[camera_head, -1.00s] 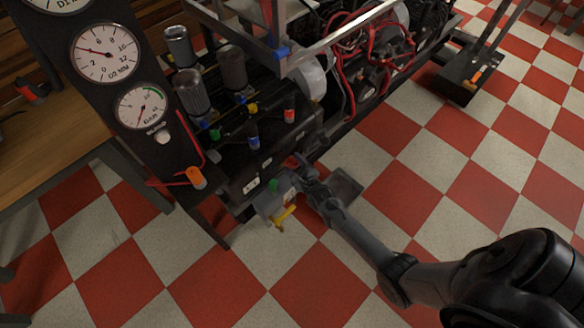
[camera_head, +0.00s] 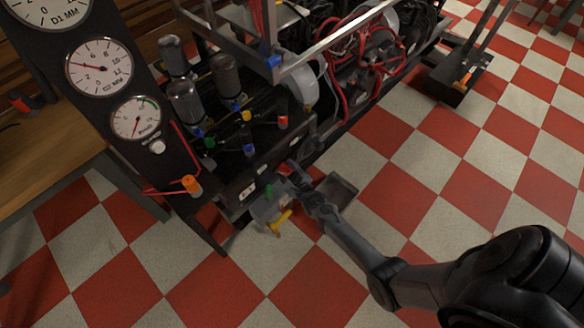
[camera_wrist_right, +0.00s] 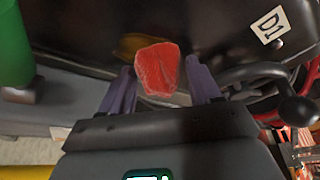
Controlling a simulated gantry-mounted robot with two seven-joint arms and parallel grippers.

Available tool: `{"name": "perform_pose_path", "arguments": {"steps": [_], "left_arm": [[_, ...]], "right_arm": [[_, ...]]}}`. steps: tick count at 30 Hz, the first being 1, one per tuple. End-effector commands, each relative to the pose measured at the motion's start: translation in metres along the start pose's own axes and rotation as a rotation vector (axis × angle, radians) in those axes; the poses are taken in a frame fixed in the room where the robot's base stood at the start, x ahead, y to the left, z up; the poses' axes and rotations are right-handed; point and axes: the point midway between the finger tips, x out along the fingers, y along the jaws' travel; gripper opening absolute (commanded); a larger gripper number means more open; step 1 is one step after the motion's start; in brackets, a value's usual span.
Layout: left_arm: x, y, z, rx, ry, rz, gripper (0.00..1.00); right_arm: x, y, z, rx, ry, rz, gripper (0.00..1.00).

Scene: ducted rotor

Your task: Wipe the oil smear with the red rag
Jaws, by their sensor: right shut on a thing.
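The red rag (camera_wrist_right: 158,68) is a small crumpled piece between the fingertips of my right gripper (camera_wrist_right: 160,84) in the right wrist view. The gripper is shut on it. A brown-yellow oil smear (camera_wrist_right: 134,42) shows on the dark panel (camera_wrist_right: 85,25) just beyond the rag's upper left edge; the rag may cover part of it. I cannot tell whether the rag touches the panel. In the head view my right gripper (camera_head: 298,180) is at the front lower side of the machine, with a bit of red at its tip. My left gripper is not in view.
A green knob (camera_wrist_right: 14,45) stands close at left and a black handwheel (camera_wrist_right: 265,75) close at right in the wrist view. A yellow handle (camera_head: 280,222) sits below the gripper. A gauge panel (camera_head: 105,95) stands at left.

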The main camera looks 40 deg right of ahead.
Motion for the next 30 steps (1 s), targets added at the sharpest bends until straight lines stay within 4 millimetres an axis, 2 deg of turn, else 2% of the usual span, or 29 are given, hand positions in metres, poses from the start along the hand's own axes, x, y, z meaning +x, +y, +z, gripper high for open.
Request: {"name": "perform_pose_path", "arguments": {"steps": [8,19,30], "left_arm": [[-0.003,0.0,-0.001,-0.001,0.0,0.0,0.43],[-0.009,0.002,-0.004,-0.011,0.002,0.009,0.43],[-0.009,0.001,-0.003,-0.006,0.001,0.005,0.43]], "right_arm": [[-0.002,0.007,0.008,0.001,-0.002,0.001,0.18],[-0.009,0.026,0.027,0.002,-0.003,0.001,0.18],[-0.01,0.029,0.029,0.0,-0.003,0.0,0.18]]}}
